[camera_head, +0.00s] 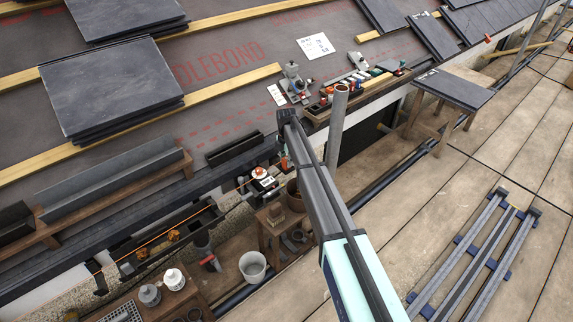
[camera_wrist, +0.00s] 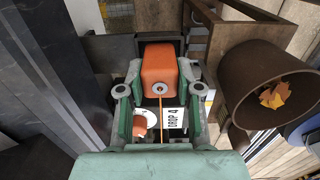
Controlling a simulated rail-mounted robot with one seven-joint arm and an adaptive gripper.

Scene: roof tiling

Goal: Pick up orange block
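The orange block (camera_wrist: 160,68) sits between the two fingertips of my gripper (camera_wrist: 160,80) in the wrist view. The fingers flank it closely on both sides. I cannot tell whether they press on it or stand slightly apart from it. In the head view my gripper (camera_head: 283,148) is at the far end of my arm, by the roof's lower edge. A small orange patch shows just below it, largely hidden by the arm.
A brown pot (camera_wrist: 268,82) with orange pieces inside stands close to the right finger. A white label marked "DROP 4" (camera_wrist: 174,122) and an orange-and-white item (camera_wrist: 145,122) lie below the fingers. A tool tray (camera_head: 372,88) is on the roof edge; a white bucket (camera_head: 253,266) stands lower.

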